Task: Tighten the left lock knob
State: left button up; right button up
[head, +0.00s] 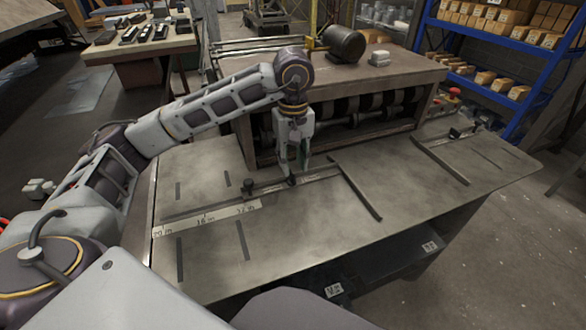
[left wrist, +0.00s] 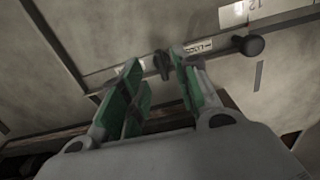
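The left lock knob (left wrist: 162,65), small and dark, is at the fence rail on the metal table; in the head view it (head: 291,180) sits just below my left fingertips. My left gripper (head: 293,163) points down over it from above. In the left wrist view the green-padded fingers (left wrist: 154,66) are apart, with the knob between or just beyond their tips. I cannot tell whether either pad touches it. A round black handle knob (left wrist: 252,45) is on the same rail beside a lock label (left wrist: 198,47). My right gripper is not in view.
A roller machine (head: 350,110) with a dark motor (head: 345,44) stands close behind the gripper. A printed scale (head: 205,218) lies left of the knob. Another knob fitting (head: 456,132) is at the table's far right. The front table surface (head: 310,235) is clear.

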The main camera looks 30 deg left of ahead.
pick_arm(q)
notch_tip(320, 180, up, 7)
jog(key=shift+r, duration=0.2)
dwell(0.4)
jog(key=shift+r, duration=0.15)
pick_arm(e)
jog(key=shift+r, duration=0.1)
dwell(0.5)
pick_arm(q)
notch_tip(320, 180, up, 20)
jog(key=p, duration=2)
send_over(293, 176)
jog(key=shift+r+p, duration=0.5)
jog(key=shift+p, duration=0.1)
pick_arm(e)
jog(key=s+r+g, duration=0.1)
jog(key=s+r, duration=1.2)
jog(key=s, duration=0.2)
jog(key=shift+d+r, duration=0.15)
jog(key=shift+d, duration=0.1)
pick_arm(q)
jog(key=shift+r, duration=0.1)
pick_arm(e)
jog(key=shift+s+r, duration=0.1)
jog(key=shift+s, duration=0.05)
